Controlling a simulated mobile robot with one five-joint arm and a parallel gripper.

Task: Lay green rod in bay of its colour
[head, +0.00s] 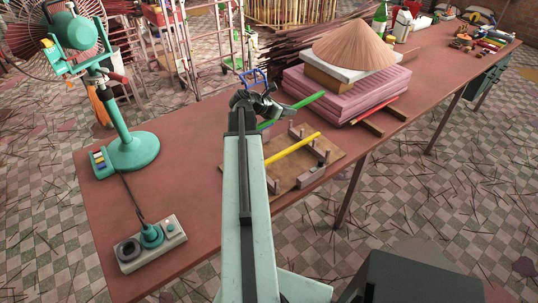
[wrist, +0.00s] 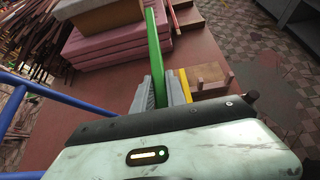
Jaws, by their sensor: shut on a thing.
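My gripper (head: 262,106) is shut on the green rod (head: 302,101), with the rod above the table beside the wooden rack. In the wrist view the green rod (wrist: 153,45) stands between the two grey fingers (wrist: 158,92) and sticks out far past them. The wooden rack (head: 285,183) lies on the table with upright pegs and blocks. A yellow rod (head: 293,147) lies across it; part of it shows right of the fingers in the wrist view (wrist: 185,84). My arm hides the rack's left side. I cannot make out bay colours.
A pink stack (head: 345,95) topped by a box and a cone of sticks (head: 354,45) stands behind the rod. A red rod (head: 376,109) lies by its front. A blue frame (head: 254,78) is near my gripper. A green fan (head: 131,150) stands at left.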

